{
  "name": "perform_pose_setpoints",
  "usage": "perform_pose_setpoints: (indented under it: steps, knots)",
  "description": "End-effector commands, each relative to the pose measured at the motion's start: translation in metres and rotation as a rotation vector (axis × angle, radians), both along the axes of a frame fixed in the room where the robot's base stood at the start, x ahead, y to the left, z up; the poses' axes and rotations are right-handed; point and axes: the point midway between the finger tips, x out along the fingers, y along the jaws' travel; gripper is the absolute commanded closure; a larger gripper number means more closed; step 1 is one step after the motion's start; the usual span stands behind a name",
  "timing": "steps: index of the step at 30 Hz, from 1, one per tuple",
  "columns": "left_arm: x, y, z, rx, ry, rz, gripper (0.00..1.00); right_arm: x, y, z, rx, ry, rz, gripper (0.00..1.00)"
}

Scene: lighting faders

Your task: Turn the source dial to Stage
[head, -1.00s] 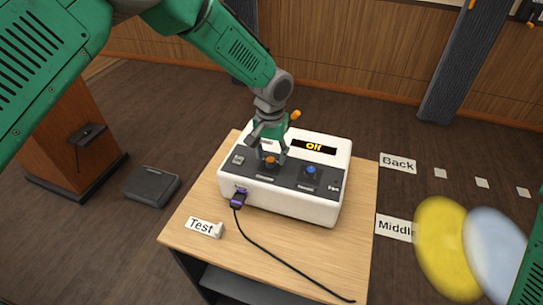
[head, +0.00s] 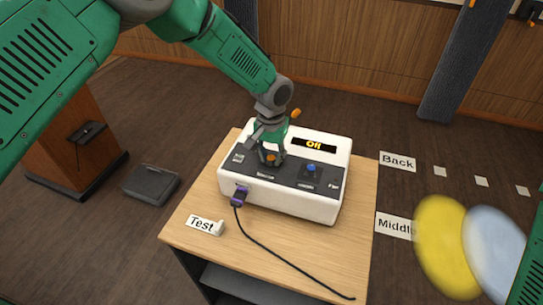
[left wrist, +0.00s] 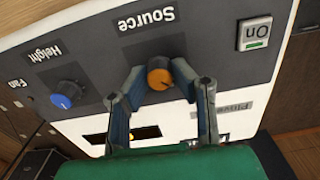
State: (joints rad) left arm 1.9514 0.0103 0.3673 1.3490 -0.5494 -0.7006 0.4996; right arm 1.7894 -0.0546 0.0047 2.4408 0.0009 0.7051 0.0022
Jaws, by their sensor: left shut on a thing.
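The white control box (head: 300,205) stands on the wooden table. Its orange source dial (left wrist: 159,78) sits under the label "Source" in the left wrist view, where the picture is upside down. My left gripper (head: 270,160) comes down from above, its two fingers on either side of the dial and shut on it. In the left wrist view the fingers of my left gripper (left wrist: 160,85) show around the dial. The display (head: 314,145) reads "Off". My right gripper is not in view; only a green arm part shows at the right edge.
A blue height dial (left wrist: 66,95) and an "On" switch (left wrist: 254,33) flank the source dial. A "Test" card (head: 204,226) lies on the table (head: 265,255). Blurred yellow and pale blue discs (head: 442,248) show at right.

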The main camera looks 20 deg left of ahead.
Motion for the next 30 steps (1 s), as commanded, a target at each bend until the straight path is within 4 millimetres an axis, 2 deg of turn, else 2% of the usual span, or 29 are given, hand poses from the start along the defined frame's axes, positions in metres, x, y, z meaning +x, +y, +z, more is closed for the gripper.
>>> perform_pose_setpoints:
  steps: [8, 21, 30]
  knots:
    - [0.0001, 0.0003, 0.0004, 0.002, 0.000, -0.164, 1.00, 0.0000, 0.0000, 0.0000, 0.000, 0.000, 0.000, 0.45]
    - [0.0002, 0.0004, 0.0004, 0.000, -0.001, -0.527, 1.00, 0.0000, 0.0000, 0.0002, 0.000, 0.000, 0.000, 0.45]
    - [0.0004, 0.0007, 0.0005, 0.001, -0.001, -0.689, 1.00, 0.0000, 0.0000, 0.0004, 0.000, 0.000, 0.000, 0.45]
